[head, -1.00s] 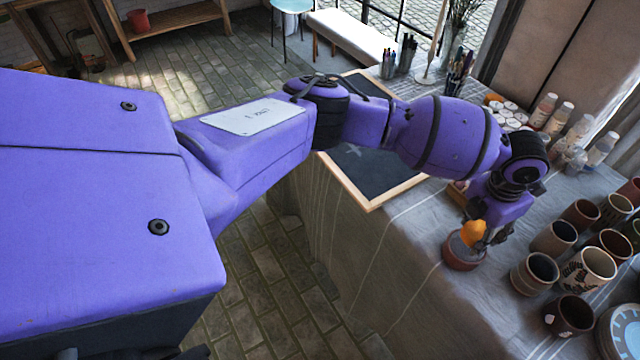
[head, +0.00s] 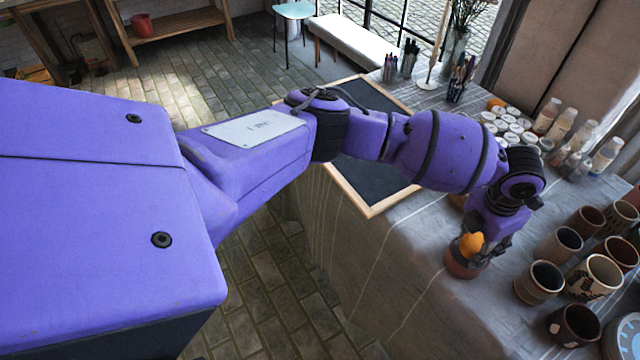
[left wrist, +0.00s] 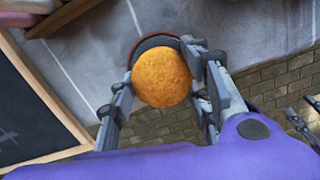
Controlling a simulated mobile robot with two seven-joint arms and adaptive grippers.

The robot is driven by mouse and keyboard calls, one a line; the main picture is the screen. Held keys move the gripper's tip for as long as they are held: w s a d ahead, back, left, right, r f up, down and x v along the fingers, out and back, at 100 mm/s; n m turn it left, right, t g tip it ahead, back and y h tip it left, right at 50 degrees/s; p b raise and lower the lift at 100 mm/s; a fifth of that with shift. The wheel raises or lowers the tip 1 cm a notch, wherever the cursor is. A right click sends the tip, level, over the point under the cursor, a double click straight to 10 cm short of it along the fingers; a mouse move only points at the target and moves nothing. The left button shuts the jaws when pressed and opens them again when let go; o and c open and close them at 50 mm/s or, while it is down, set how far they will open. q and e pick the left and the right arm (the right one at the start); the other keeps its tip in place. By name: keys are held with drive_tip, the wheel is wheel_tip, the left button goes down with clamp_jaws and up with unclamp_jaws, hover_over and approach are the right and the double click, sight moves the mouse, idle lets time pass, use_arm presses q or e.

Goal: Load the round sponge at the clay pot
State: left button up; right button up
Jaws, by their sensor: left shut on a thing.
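The round orange sponge (left wrist: 162,77) is between the fingers of my left gripper (head: 481,244), which is shut on it. In the head view the sponge (head: 471,245) is right over the small clay pot (head: 461,266), near the table's front edge. In the left wrist view the pot's reddish rim (left wrist: 137,42) shows behind the sponge, and the sponge covers most of the opening. I cannot tell whether the sponge touches what is inside the pot.
Several mugs and cups (head: 538,282) stand right of the pot. Paint jars and bottles (head: 560,130) are at the back right. A framed blackboard (head: 375,180) lies at the table's left edge, under my arm. The cloth in front of the pot is clear.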

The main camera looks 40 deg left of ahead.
sight(480, 240)
use_arm(q)
drive_tip(key=shift+f, duration=0.25)
use_arm(e)
drive_tip(key=shift+s+f, duration=0.3)
drive_tip(key=shift+s, duration=0.1)
use_arm(q)
drive_tip(key=shift+f, duration=0.3)
use_arm(e)
drive_tip(key=shift+w+r, duration=0.1)
drive_tip(key=shift+w, duration=0.15)
use_arm(q)
drive_tip(key=shift+f, duration=0.1)
use_arm(e)
drive_tip(key=shift+s, duration=0.15)
idle(0.4)
use_arm(q)
drive_tip(key=shift+r+p, duration=0.6)
drive_tip(key=shift+r, duration=1.5)
drive_tip(key=shift+r+p, duration=0.6)
drive_tip(key=shift+r, duration=1.05)
drive_tip(key=shift+f, duration=0.1)
use_arm(e)
drive_tip(key=shift+t, duration=0.4)
drive_tip(key=w+r, duration=0.1)
drive_tip(key=r, duration=0.1)
drive_tip(key=w+r, duration=0.2)
drive_tip(key=shift+w+r, duration=0.15)
drive_tip(key=shift+w, duration=0.1)
drive_tip(key=shift+s, duration=0.1)
drive_tip(key=shift+s, duration=0.15)
